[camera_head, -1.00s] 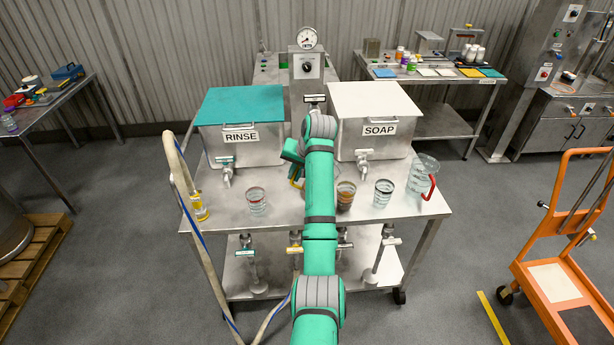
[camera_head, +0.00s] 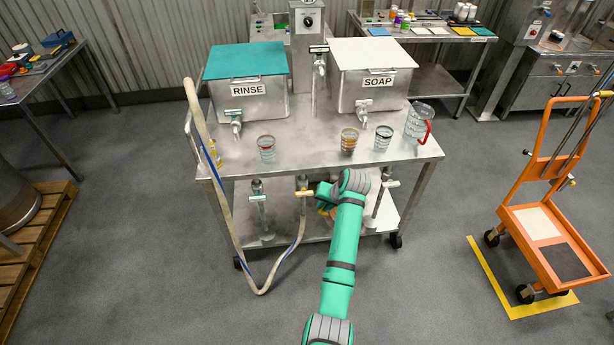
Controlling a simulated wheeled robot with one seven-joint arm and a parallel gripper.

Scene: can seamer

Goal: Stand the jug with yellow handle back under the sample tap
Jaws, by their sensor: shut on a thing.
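My gripper (camera_head: 322,198) is low in front of the cart, below the tabletop's front edge and near the lower shelf. It is shut on the jug with the yellow handle. Only a small yellow-orange part of the jug (camera_head: 329,212) shows beneath the gripper; my arm hides the rest, so its tilt and whether it touches the shelf cannot be told. A tall tap (camera_head: 319,62) stands between the RINSE and SOAP tanks. No label shows which is the sample tap.
On the cart top (camera_head: 310,165) stand a jug with a red handle (camera_head: 416,124) and several glasses, one of them clear (camera_head: 267,149). A hose (camera_head: 222,205) loops down the cart's left side. An orange trolley (camera_head: 548,225) stands right. Floor in front is clear.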

